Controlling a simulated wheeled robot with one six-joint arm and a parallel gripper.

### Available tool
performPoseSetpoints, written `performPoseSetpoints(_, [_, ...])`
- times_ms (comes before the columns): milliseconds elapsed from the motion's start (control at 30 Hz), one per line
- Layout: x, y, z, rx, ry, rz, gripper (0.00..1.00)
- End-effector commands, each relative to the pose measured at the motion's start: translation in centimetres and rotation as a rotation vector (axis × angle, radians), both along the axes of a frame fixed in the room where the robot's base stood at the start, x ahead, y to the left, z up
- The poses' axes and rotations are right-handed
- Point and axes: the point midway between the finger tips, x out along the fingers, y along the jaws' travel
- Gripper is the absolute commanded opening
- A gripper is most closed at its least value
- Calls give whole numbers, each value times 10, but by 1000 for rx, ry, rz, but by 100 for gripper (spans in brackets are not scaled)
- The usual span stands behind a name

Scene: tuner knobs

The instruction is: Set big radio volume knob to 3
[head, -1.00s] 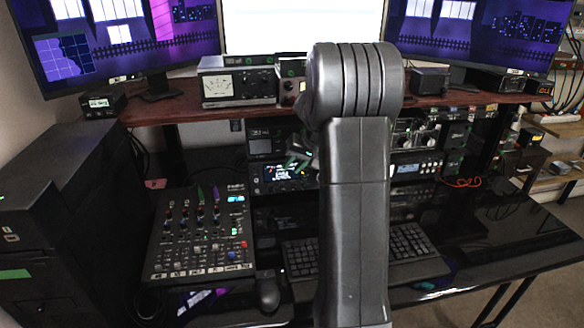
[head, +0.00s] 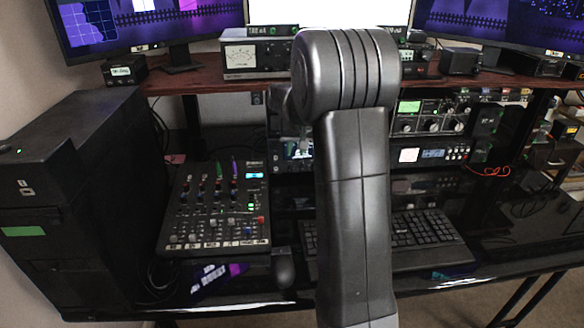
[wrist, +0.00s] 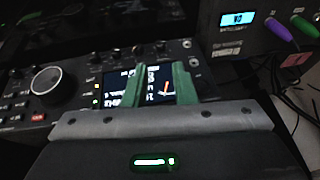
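A black radio with a lit display (wrist: 155,84) and a large silver dial (wrist: 46,84) fills the middle and left of the wrist view. Small knobs and buttons sit around its display; I cannot tell which one is the volume knob or read any setting. My gripper (wrist: 160,67) has two green fingers, apart, with nothing held between them. They overlap the radio's display in the picture; contact cannot be told. In the head view the radio (head: 298,149) is partly hidden behind my arm, and the gripper is hidden too.
A mixer (head: 183,218) with coloured knobs stands left of the radio; its edge shows in the wrist view (wrist: 238,45). A keyboard (head: 428,232) and a mouse (head: 284,268) lie in front. More radio units (head: 432,118) stand at right, under a wooden shelf (head: 210,84).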

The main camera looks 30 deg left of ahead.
Motion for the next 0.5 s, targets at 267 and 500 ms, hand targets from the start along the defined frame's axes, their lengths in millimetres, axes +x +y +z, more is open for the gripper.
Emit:
performPoseSetpoints(267, [16, 17, -57, -2, 3, 0, 24])
performPoseSetpoints(500, [24, 25, -81, 0, 1, 0, 24])
